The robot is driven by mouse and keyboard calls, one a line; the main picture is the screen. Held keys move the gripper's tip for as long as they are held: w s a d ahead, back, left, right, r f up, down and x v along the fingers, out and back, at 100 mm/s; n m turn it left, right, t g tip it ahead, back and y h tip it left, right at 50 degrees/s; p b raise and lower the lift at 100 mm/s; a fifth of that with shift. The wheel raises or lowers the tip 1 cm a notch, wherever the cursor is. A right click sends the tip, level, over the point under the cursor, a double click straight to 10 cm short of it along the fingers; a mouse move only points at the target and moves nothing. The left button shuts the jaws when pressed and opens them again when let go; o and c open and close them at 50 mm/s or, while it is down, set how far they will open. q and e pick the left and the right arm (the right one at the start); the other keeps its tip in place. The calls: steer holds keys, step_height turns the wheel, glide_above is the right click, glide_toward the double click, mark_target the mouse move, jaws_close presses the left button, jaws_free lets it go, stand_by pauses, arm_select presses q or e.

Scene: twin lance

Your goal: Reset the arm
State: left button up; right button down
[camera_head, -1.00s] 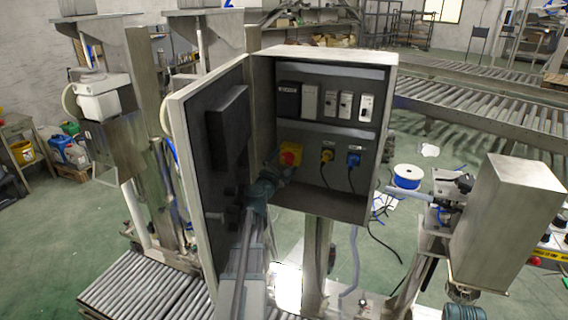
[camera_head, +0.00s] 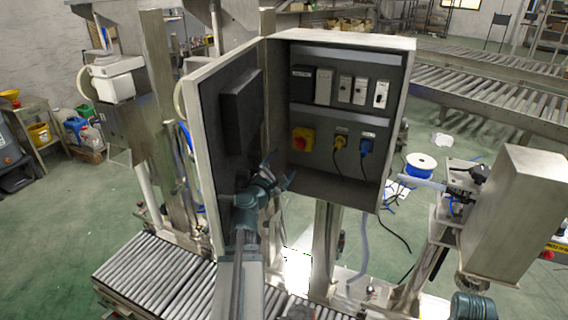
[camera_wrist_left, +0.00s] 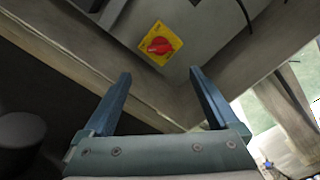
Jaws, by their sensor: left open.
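My left gripper (camera_head: 280,171) is open and empty. It is in front of the open cabinet, between the door (camera_head: 236,150) and the lower left of the cabinet box (camera_head: 345,190). The red rotary switch on its yellow plate (camera_head: 302,139) is in the cabinet, up and to the right of the fingertips. In the left wrist view, the two fingers (camera_wrist_left: 160,73) stand apart with nothing between them, and the red switch (camera_wrist_left: 159,45) shows beyond their tips, apart from them. My right gripper is not seen.
The cabinet holds a yellow plug (camera_head: 340,142), a blue plug (camera_head: 366,147) and a row of breakers (camera_head: 345,90). The door stands open to the left of my left arm. A roller conveyor (camera_head: 155,275) lies below left. A metal box (camera_head: 515,215) stands at right.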

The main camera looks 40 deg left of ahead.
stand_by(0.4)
arm_select(q)
steer(key=w+d+f+m+g+h, duration=0.1)
steer(key=w+d+f+m+h, duration=0.15)
steer(key=d, duration=0.35)
steer(key=w+d+f+m+h, duration=0.1)
steer(key=w+d+m+h, duration=0.1)
steer(key=d+m+h, duration=0.3)
steer(key=w+d+f+m+g, duration=0.1)
steer(key=w+d+m, duration=0.1)
steer(key=d, duration=0.5)
steer(key=s+d+f+m+g+h, duration=0.2)
steer(key=d+f+m+g, duration=0.3)
steer(key=d, duration=0.6)
steer(key=s+d+f+m+g+h, duration=0.2)
steer(key=d+f+m, duration=0.4)
steer(key=d, duration=0.4)
steer(key=s+d+f+m+g+y, duration=0.3)
steer(key=s+d+m+g, duration=0.1)
steer(key=s+m, duration=0.3)
steer(key=s+d+f+m+g+y, duration=0.3)
steer(key=s+d+m+g+y, duration=0.1)
steer(key=s+m, duration=0.3)
steer(key=shift+s+d+f+g, duration=0.15)
steer(key=shift+s+d+g, duration=0.15)
steer(key=shift+s+d, duration=0.7)
steer(key=shift+s+a, duration=0.15)
steer(key=shift+a, duration=0.05)
